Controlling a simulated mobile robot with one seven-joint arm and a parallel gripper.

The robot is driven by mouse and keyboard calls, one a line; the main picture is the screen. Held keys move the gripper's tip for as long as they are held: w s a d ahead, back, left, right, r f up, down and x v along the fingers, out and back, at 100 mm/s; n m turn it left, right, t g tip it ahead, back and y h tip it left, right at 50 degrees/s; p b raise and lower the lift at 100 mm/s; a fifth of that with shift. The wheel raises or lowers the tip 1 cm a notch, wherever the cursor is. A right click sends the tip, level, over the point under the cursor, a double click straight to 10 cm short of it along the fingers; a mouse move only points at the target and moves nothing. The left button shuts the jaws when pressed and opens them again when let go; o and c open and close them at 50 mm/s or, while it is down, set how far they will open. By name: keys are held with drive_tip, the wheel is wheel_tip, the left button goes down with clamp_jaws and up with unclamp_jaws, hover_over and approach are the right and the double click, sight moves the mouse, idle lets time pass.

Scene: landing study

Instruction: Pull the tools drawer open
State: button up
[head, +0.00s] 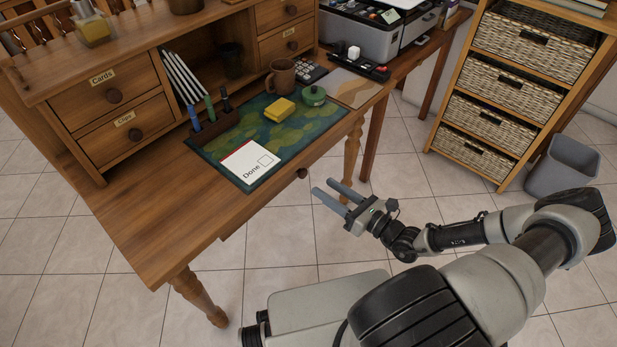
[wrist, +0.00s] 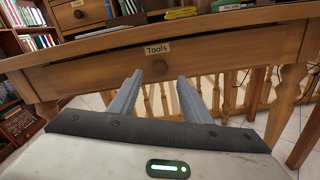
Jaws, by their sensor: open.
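The tools drawer (wrist: 98,72) is a wide wooden front under the desk top, with a "Tools" label (wrist: 157,48) and a round dark knob (wrist: 160,67) below it. It looks shut. In the head view its knob (head: 302,173) pokes out under the desk's front edge, and the drawer face is mostly hidden. My gripper (head: 325,188) is open and empty, a short way out from the knob. In the wrist view its two fingers (wrist: 158,79) point at the drawer, with the knob between their tips in the picture. I see no contact.
A turned desk leg (head: 352,150) stands beyond my gripper. A basket shelf (head: 505,85) and grey bin (head: 563,166) stand right. Tiled floor in front is open.

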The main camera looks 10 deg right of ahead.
sight(305, 175)
drive_tip(key=x, duration=0.7)
drive_tip(key=shift+w+a+b, duration=0.25)
drive_tip(key=shift+w+b, duration=0.05)
drive_tip(key=shift+b, duration=0.1)
clamp_jaws()
